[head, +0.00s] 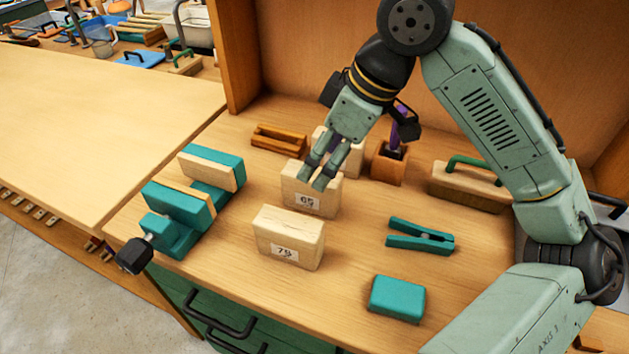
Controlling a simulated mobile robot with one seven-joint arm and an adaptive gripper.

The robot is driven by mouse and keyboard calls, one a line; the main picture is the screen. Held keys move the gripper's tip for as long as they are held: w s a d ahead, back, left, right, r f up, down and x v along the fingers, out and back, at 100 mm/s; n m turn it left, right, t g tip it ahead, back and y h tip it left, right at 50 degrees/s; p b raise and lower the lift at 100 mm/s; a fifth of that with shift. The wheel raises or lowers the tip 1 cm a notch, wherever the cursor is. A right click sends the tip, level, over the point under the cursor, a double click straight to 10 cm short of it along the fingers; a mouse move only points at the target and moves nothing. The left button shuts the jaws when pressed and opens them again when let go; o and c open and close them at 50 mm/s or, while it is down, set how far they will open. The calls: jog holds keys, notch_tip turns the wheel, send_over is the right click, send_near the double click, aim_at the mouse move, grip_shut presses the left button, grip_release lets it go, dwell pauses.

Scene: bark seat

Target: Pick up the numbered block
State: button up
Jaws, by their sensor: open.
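A pale wooden block (309,203) with a white label, which seems to read 65, stands upright on the wooden bench. A second pale block (289,239) with a label like 75 stands in front of it, slightly left. A third pale block (352,161) stands behind, partly hidden by my gripper; no label shows on it. My gripper (317,174) is open and points down, with its fingertips at the top of the block labelled 65. I cannot tell whether the fingers touch it or are just above it. Nothing is held.
A teal vise (178,205) stands at the left edge. A small wooden frame (278,138), a wooden holder (388,165) and a green-handled wooden tool (470,186) are behind. A teal clamp (420,238) and teal block (397,299) lie right. The bench front centre is clear.

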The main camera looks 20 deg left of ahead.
aim_at(316, 174)
jog(key=x, duration=0.2)
jog(key=p+x, duration=0.1)
jog(key=x, duration=0.4)
jog(key=shift+w+f, duration=0.35)
jog(key=shift+c, duration=0.2)
grip_shut()
